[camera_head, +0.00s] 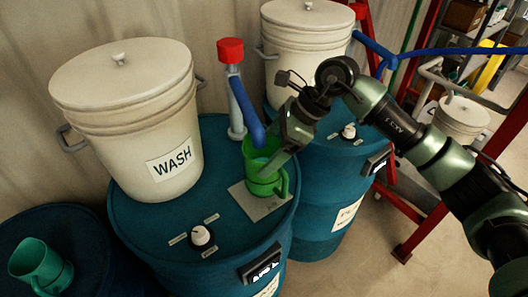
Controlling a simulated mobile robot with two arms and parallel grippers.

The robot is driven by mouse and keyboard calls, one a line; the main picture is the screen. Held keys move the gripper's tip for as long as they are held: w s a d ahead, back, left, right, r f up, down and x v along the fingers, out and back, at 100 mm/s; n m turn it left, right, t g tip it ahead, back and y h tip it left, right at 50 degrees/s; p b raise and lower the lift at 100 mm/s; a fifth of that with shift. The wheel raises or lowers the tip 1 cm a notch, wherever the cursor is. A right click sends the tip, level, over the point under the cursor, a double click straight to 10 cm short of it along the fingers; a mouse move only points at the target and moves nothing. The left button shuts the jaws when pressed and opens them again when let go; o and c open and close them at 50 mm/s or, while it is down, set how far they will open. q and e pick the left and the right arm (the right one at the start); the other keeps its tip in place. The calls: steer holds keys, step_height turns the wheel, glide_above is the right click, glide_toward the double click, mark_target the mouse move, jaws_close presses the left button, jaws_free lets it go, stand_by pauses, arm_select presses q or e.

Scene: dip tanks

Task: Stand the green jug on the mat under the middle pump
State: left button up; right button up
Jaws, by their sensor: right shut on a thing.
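The green jug (262,184) is upright over the grey mat (241,197) on the middle blue barrel. Its base overlaps the mat; I cannot tell whether it touches. The pump (237,95) with a red top stands behind it, and its blue spout (247,112) reaches down to the jug's mouth. My right gripper (280,163) comes in from the right and is shut on the green jug near its rim, hiding part of it. The jug's handle shows at its right. My left gripper is not in view.
A white lidded bucket (126,120) marked WASH stands left of the pump. A knob (201,236) sits at the barrel's front. A teal jug (40,265) stands on the left barrel. Another white bucket (306,45) stands behind, on the right barrel (325,195). A red frame (412,235) is further right.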

steer(key=shift+a+r, duration=0.1)
steer(key=shift+a, duration=0.35)
steer(key=shift+a+p, duration=0.1)
steer(key=shift+p, duration=0.2)
step_height(320, 180, down, 3)
steer(key=shift+f+p, duration=0.1)
steer(key=shift+p, duration=1)
steer(key=shift+f, duration=0.35)
steer(key=o, duration=2)
